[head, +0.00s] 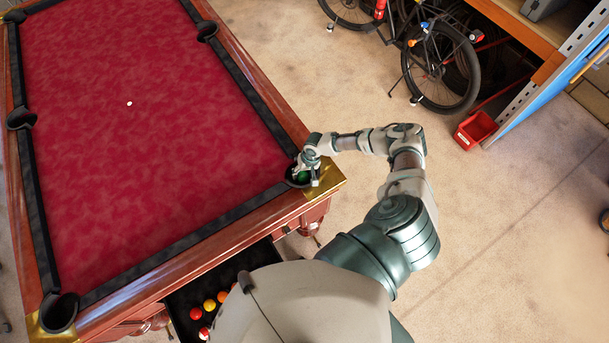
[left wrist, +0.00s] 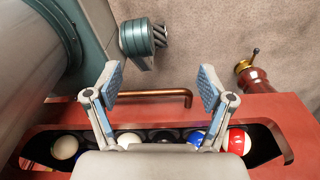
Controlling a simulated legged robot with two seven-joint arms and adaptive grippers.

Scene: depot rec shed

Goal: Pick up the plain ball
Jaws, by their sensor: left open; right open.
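Which ball is the plain one I cannot tell for certain. In the left wrist view a plain off-white ball (left wrist: 64,147) sits at the left of a dark slot, and a white ball (left wrist: 130,140) lies farther right, partly hidden by my gripper. A blue-and-white ball (left wrist: 196,138) and a red-and-white ball (left wrist: 237,141) lie at the right. My left gripper (left wrist: 160,86) is open and empty in front of the slot.
The pool table's red cloth (head: 150,130) is bare except for a small white spot or ball (head: 129,103). A dark tray (head: 180,302) below the table's edge holds red, yellow and orange balls. A copper bar (left wrist: 150,96) crosses behind my left fingers. A bicycle (head: 440,65) and red bin (head: 475,130) stand beyond.

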